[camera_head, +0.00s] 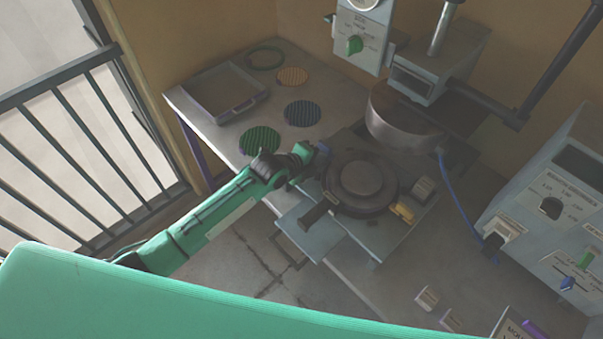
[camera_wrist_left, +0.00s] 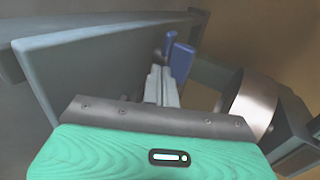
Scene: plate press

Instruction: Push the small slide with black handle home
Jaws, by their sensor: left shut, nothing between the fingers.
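A dark bar-shaped handle (camera_head: 318,211) sticks out toward the lower left from beside the round black mould (camera_head: 362,188) on the press. It lies over a flat grey plate (camera_head: 312,238) that juts past the table's front edge; I cannot tell which part the handle is fixed to. My left gripper (camera_head: 314,158) is shut and empty at the left side of the mould, up and left of the handle. The wrist view shows its grey fingers (camera_wrist_left: 162,86) close together, with a blue part (camera_wrist_left: 180,58) just beyond them. My right gripper is not in view.
The press head (camera_head: 398,120) stands behind the mould. A yellow block (camera_head: 403,212) sits to the mould's right. A tray (camera_head: 225,95) and several round discs lie at the back left. A control box (camera_head: 545,210) stands at the right.

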